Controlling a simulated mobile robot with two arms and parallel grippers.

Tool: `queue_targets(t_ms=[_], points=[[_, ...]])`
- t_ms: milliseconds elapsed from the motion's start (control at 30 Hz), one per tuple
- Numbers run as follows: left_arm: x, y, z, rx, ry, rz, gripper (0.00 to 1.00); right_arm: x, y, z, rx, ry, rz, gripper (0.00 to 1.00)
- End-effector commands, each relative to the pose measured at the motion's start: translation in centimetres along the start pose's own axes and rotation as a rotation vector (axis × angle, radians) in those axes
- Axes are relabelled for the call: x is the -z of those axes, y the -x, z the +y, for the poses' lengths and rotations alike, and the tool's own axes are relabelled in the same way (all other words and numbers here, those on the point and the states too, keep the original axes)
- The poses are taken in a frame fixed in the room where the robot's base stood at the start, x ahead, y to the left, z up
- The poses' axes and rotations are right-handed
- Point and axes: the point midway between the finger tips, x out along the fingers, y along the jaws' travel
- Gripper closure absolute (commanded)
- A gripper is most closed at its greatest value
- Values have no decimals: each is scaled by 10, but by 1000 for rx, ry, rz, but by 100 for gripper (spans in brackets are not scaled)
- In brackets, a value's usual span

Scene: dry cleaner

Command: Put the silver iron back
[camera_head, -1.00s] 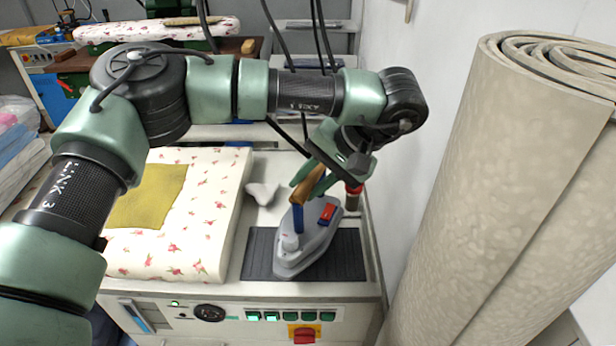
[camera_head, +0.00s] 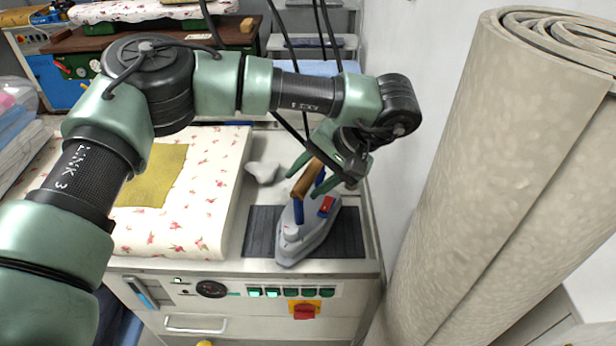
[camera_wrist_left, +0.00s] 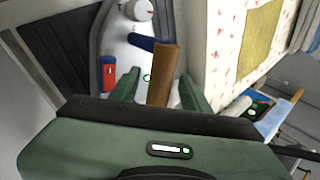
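The silver iron (camera_head: 312,232) stands on the dark ribbed mat (camera_head: 260,236) at the right end of the work table. It has a brown handle on blue posts and a red part; its tip points toward the front, by the mat's front edge. It also shows in the left wrist view (camera_wrist_left: 122,50). My left gripper (camera_head: 309,174) is just above and behind the iron. Its fingers are spread on both sides of the handle, with gaps showing in the wrist view (camera_wrist_left: 158,92). My right gripper is out of view.
A padded floral board with a yellow cloth (camera_head: 158,176) lies left of the mat. A small grey object (camera_head: 263,172) sits behind the mat. A tall beige roll (camera_head: 500,180) and a wall are close on the right. The control panel (camera_head: 250,290) is along the front.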

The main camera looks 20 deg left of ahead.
Motion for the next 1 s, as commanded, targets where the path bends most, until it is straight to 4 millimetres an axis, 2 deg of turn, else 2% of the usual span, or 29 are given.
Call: queue_targets(t_ms=[267,600,700,1000], points=[[0,6,-1,0,0,2,53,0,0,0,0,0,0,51],[1,60,0,0,0,3,53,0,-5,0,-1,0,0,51],[0,70,-1,0,0,1,53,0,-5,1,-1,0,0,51],[0,77,-1,0,-1,0,53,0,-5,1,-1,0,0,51]])
